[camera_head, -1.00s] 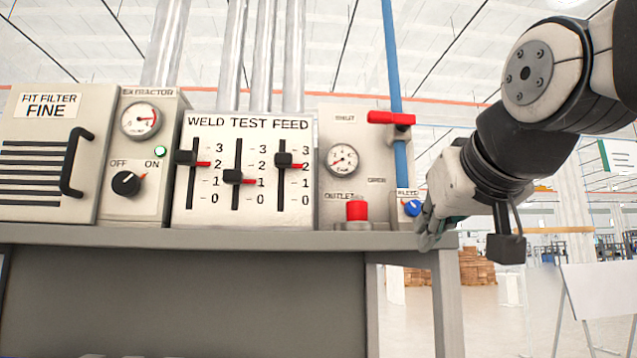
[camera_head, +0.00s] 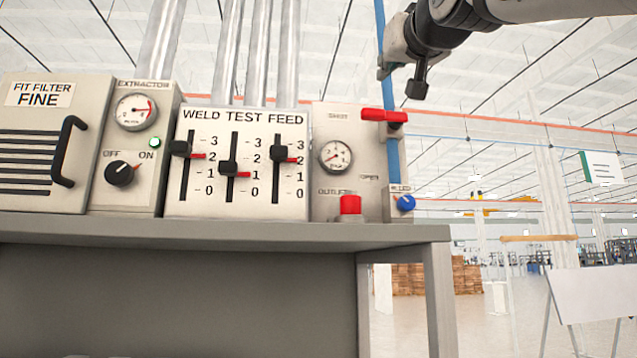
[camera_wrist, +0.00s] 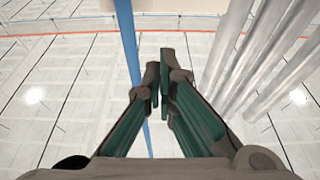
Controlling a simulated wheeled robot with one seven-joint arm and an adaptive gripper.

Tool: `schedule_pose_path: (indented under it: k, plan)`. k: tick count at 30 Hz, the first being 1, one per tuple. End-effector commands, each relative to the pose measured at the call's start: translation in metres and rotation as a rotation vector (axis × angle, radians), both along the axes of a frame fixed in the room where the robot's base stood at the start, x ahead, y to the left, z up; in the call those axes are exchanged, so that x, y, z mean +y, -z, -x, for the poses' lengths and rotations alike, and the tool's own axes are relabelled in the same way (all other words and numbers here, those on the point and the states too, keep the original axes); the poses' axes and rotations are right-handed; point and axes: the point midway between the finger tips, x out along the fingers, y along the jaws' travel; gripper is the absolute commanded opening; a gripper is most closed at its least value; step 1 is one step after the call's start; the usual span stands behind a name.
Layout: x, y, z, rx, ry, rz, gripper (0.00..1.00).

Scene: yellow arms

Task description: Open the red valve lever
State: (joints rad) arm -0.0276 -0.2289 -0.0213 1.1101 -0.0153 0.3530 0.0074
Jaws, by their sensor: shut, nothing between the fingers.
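The red valve lever (camera_head: 384,115) sits on the blue vertical pipe (camera_head: 392,160) at the right end of the panel in the head view. It lies crosswise to the pipe, roughly level. My gripper (camera_head: 388,62) is above the lever, near the upper part of the pipe, and partly cut by the wrist and arm in front. In the wrist view my gripper (camera_wrist: 159,85) shows its green fingers drawn together with nothing between them. The blue pipe (camera_wrist: 128,40) passes behind and to the left of the fingers there. The lever is not visible in the wrist view.
A gauge (camera_head: 336,156), a red outlet knob (camera_head: 350,205) and a blue bleed knob (camera_head: 405,203) are below the lever. The slider panel (camera_head: 258,125) stands to the left, on a grey bench (camera_head: 200,234). Space right of the pipe is open.

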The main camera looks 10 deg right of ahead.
Motion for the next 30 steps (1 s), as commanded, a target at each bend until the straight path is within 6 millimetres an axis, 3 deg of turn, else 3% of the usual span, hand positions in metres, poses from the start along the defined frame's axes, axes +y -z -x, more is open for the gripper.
schedule_pose_path:
  k: [11, 21, 30]
  plan:
    - [0.000, -0.017, -0.044, 0.002, -0.001, 0.001, 0.00]
    - [0.000, 0.014, -0.043, 0.001, -0.001, 0.000, 0.00]
    - [0.000, 0.025, -0.043, -0.001, -0.001, -0.001, 0.00]
